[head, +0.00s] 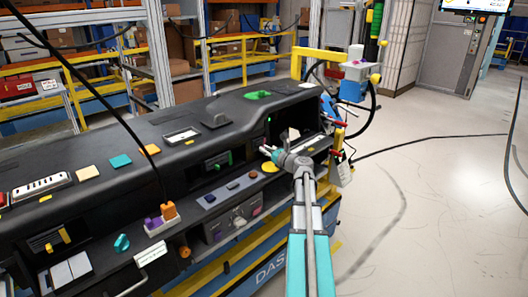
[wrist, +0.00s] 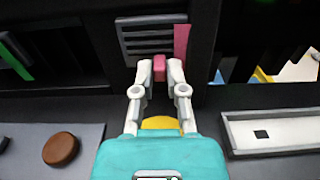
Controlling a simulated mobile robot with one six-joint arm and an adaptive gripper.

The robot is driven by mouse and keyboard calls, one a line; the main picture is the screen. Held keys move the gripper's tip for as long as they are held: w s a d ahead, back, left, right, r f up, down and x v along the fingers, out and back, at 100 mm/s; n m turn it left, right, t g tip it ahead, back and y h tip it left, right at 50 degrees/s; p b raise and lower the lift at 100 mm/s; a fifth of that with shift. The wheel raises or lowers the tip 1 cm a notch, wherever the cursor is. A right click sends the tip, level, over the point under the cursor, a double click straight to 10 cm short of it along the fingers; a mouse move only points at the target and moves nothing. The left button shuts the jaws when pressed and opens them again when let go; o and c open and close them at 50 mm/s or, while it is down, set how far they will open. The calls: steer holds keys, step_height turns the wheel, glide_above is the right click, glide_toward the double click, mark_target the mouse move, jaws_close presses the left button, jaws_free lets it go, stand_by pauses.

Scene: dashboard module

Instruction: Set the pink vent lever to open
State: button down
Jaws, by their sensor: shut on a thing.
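The pink vent lever (wrist: 159,66) shows in the wrist view at the lower edge of a slatted vent (wrist: 147,38). A pink strip (wrist: 181,40) runs upright along the vent's right side. My gripper (wrist: 160,72) has its two pale fingertips shut on the pink lever, one on each side. In the head view my gripper (head: 273,152) reaches the right part of the black dashboard (head: 120,150). There the lever and its vent are mostly hidden by the gripper, and the lever's exact setting is hard to read.
A yellow round knob (head: 270,167) lies just below my gripper. A vent with a green lever (head: 217,160) is to the left. A grey panel with a brown knob (wrist: 61,149) and a pale tray (wrist: 270,132) flank the gripper. Open floor (head: 430,200) lies right.

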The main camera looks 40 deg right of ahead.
steer(key=c, duration=0.7)
jaws_free()
steer(key=shift+s, duration=0.1)
steer(key=shift+s+d, duration=0.2)
steer(key=shift+s, duration=2.75)
steer(key=shift+s+d, duration=0.2)
steer(key=shift+s, duration=2.75)
steer(key=shift+s, duration=0.15)
